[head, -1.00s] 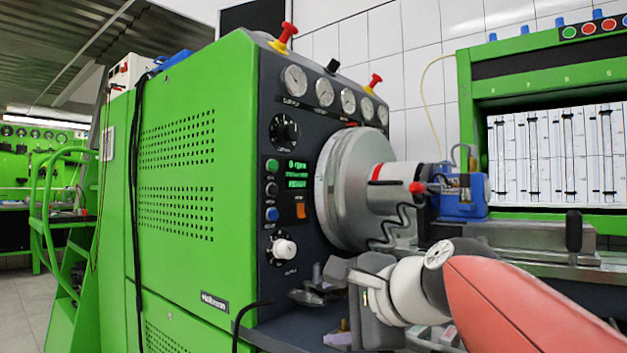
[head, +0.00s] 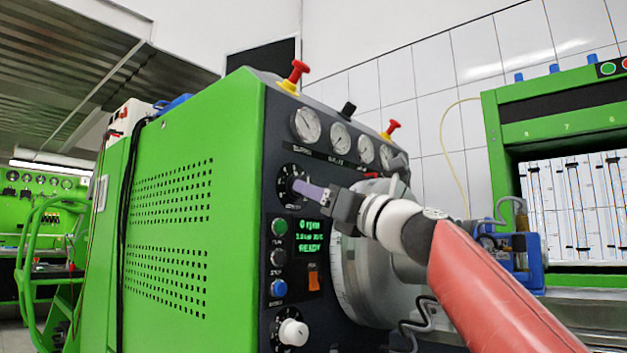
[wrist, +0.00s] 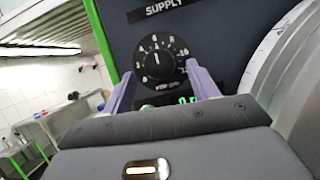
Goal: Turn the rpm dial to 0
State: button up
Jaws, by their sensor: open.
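The rpm dial (head: 285,184) is a black knob on the dark front panel, below the row of gauges. In the wrist view the dial (wrist: 156,56) faces me with white numbers around it, and its white pointer line stands about upright, among the middle numbers. My gripper (head: 305,188) is in front of the dial in the head view and hides its right part. In the wrist view my gripper (wrist: 160,72) is open, with one purple finger on each side of the dial's lower half. Nothing is between the fingers but the view of the dial. I cannot tell whether they touch it.
A display (head: 309,235) below the dial reads 0 rpm and READY. Green, black and blue buttons, an orange switch (head: 313,281) and a white knob (head: 293,332) sit lower. A large metal drum (head: 352,285) stands close on the right, beneath my arm.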

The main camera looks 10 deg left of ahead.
jog(key=shift+p+x, duration=0.3)
jog(key=shift+x, duration=0.75)
jog(key=shift+c, duration=0.2)
jog(key=c, duration=0.9)
jog(key=shift+c, duration=0.2)
jog(key=shift+n+g, duration=0.4)
jog(key=shift+n, duration=0.1)
jog(key=shift+w+d+r+n+g+y+p, duration=0.15)
jog(key=shift+n+g+p, duration=0.65)
jog(key=shift+n, duration=1.1)
jog(key=shift+a+f+n+g+y+p, duration=0.1)
jog(key=shift+n+g+y+p, duration=0.25)
jog(key=shift+n+g, duration=1.1)
jog(key=shift+w+d+r+n+g+y+p, duration=0.1)
jog(key=shift+n+g+p, duration=0.5)
jog(key=shift+n, duration=1.75)
